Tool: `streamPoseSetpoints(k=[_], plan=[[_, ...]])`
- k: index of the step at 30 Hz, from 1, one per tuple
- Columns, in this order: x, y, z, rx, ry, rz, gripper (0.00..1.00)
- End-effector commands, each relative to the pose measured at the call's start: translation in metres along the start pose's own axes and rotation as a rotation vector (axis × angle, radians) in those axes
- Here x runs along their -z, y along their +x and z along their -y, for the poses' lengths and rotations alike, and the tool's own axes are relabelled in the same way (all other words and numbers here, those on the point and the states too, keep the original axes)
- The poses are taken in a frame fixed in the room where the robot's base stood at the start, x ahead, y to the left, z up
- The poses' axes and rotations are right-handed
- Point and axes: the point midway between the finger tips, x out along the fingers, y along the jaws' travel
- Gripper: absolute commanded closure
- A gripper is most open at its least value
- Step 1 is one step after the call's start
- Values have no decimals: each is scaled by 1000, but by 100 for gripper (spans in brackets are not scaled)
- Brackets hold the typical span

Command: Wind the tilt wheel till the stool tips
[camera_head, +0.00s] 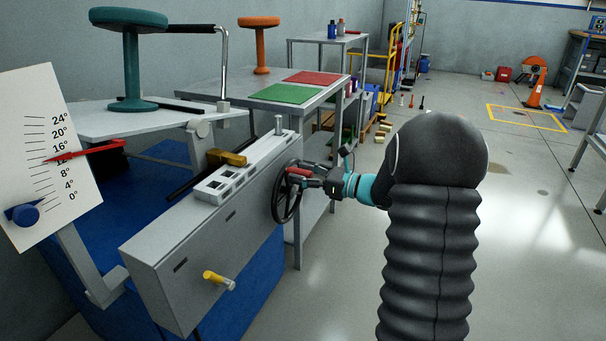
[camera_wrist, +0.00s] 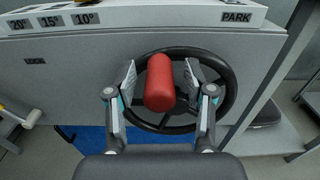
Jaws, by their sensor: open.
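The tilt wheel (camera_head: 285,197) is a black spoked handwheel on the side of the grey machine housing. In the wrist view the wheel (camera_wrist: 221,105) has a red knob (camera_wrist: 160,84) standing out from it. My gripper (camera_head: 305,178) is at the wheel. In the wrist view my gripper's open fingers (camera_wrist: 160,86) stand on both sides of the red knob, with gaps between. The teal stool (camera_head: 131,60) stands upright on a white tilt plate (camera_head: 112,122). A dial board (camera_head: 38,110) shows a red pointer (camera_head: 75,154) between about 12° and 16°.
A table with green (camera_head: 286,94) and red mats holds an orange stool (camera_head: 260,42).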

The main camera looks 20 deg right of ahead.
Motion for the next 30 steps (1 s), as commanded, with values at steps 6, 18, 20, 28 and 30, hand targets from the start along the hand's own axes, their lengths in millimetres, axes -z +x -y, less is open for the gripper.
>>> streamPoseSetpoints(k=[6,18,20,28,30], plan=[[0,-15,1,3,0,-1,47],[0,-90,1,5,1,0,47],[0,-100,1,4,0,0,47],[0,-120,0,1,0,0,47],[0,-120,0,1,0,0,47]])
